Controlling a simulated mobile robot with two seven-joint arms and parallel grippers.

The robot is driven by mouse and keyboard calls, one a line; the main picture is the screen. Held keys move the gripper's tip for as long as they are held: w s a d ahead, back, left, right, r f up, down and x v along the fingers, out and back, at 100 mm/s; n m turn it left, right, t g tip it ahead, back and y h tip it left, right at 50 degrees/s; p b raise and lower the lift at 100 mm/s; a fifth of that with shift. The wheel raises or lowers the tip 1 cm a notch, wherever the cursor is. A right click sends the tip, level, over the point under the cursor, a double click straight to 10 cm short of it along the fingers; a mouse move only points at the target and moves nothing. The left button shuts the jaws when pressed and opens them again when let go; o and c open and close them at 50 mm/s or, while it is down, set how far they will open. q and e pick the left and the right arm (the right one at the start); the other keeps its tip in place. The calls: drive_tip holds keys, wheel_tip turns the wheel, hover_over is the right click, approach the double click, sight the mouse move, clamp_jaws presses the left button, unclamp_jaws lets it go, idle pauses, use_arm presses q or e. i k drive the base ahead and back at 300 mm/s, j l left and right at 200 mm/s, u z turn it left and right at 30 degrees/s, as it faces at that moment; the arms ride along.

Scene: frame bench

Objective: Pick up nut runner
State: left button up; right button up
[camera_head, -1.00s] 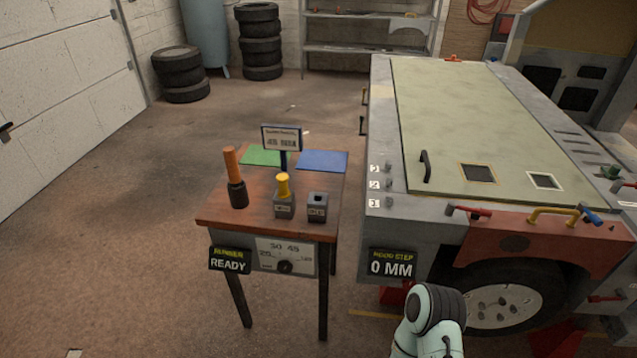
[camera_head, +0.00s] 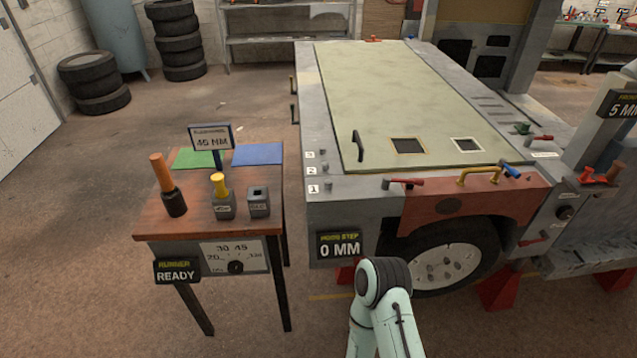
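An orange-handled tool (camera_head: 166,184) with a dark lower body stands upright on the wooden top of a small table (camera_head: 185,228) at the left. It looks like the nut runner, though no label shows on it. A sign (camera_head: 176,270) on the table's front reads "RUNNER READY". A yellow-topped piece (camera_head: 220,194) stands in a grey block right of the tool. A pale green link of my own arm shows at the bottom centre, well right of the table. Neither of my grippers is in view.
A grey block with a square hole (camera_head: 258,202) and green (camera_head: 195,158) and blue (camera_head: 257,155) mats share the table. A large grey bench (camera_head: 350,215) with a wheel stands to the right, across a narrow floor gap. Floor left of the table is clear.

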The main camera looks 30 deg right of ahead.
sight(157, 161)
drive_tip(key=z, duration=0.7)
drive_tip(key=i+j+z, duration=0.1)
drive_tip(key=j+z, duration=0.9)
